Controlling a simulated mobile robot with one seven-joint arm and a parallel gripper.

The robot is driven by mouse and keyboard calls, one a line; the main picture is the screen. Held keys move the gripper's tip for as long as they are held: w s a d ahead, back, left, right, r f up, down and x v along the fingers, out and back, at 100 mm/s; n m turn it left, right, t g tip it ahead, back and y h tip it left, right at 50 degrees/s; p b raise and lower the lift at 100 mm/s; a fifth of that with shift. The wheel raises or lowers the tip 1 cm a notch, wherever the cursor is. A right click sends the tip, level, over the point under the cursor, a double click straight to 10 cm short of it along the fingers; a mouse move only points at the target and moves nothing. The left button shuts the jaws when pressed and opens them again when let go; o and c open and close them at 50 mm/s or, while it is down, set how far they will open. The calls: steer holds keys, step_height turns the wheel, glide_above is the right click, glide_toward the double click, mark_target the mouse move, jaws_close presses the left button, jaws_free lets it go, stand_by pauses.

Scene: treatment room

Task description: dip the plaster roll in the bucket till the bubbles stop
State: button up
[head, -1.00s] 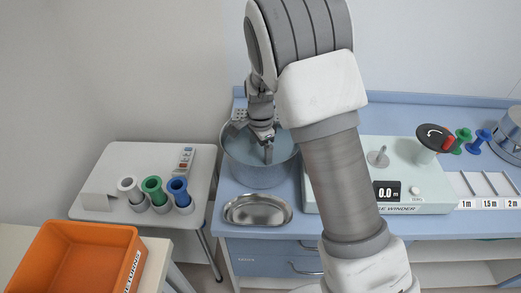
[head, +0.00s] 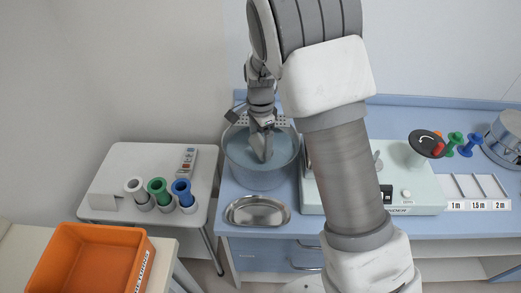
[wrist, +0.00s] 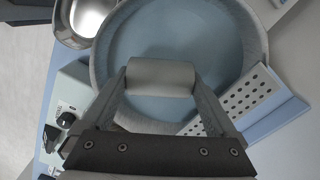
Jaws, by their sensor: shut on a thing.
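The grey metal bucket (head: 241,172) stands at the left end of the blue counter, with blue-grey water (wrist: 205,40) in it. My gripper (head: 262,150) points down inside the bucket's rim. In the wrist view my gripper (wrist: 160,85) is shut on the pale grey plaster roll (wrist: 160,77), which lies crosswise between the two fingers over the water. I cannot tell how much of the roll is under water. I see no bubbles. The roll is not clear in the head view.
A metal kidney dish (head: 257,211) lies in front of the bucket. A perforated plate (wrist: 238,101) sits at the bucket's rim. A winder machine (head: 425,187) stands to the right. A white side table (head: 115,165) with coloured spools and an orange bin (head: 85,265) are at left.

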steer(key=shift+r+p, duration=3.35)
steer(key=shift+r, duration=1.6)
